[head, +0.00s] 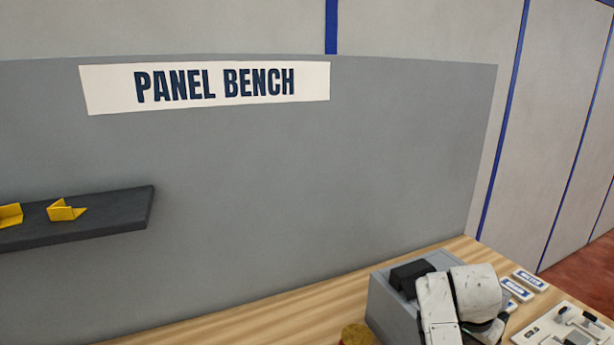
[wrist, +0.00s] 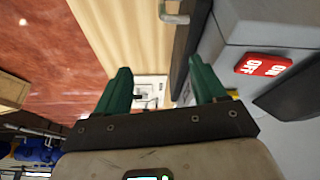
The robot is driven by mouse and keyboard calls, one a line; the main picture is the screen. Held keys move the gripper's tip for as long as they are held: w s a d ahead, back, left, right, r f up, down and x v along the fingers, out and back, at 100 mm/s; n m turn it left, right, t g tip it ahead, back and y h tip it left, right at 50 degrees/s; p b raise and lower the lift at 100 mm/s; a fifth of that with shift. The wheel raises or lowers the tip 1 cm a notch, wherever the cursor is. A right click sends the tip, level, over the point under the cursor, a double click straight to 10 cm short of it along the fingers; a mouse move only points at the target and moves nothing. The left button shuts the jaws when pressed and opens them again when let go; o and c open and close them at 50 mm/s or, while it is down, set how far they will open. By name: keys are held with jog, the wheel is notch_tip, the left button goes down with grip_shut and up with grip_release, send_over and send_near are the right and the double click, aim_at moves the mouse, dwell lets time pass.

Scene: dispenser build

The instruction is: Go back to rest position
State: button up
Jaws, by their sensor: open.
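My gripper (wrist: 162,84) shows in the wrist view with its two green fingers spread apart. Nothing is held between them. Beyond the fingertips, a small white piece with a dark part (wrist: 150,90) lies lower down, apart from the fingers as far as I can tell. In the head view my white arm bends over the right end of the wooden bench (head: 290,306), beside a grey box (head: 393,312) with a black part on top. The arm hides some of that box, and the fingers are not visible in the head view.
A grey housing (wrist: 285,22) with a red OFF/ON switch (wrist: 263,65) is close to the right finger. A dark shelf (head: 110,216) with yellow pieces is on the back panel. Label plates (head: 530,280) and a pale board with parts (head: 565,327) lie right of my arm.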

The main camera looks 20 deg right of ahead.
jog(key=s+a+f+n+t+y, duration=0.25)
jog(key=s+a+n, duration=0.5)
jog(key=a, duration=0.45)
jog(key=s+a+f+n+t+y, duration=0.25)
jog(key=s+a+n, duration=0.5)
jog(key=a, duration=0.45)
jog(key=s+f+g+b, duration=0.2)
jog(key=s+f+b, duration=0.3)
jog(key=f, duration=0.3)
jog(key=s+d+f+g+b, duration=0.1)
jog(key=s+f+g+b, duration=0.1)
jog(key=s+f+b, duration=0.3)
notch_tip(320, 180, down, 4)
jog(key=shift+s+d+m+g+h, duration=0.3)
jog(key=shift+s+g, duration=0.1)
jog(key=shift+s, duration=0.3)
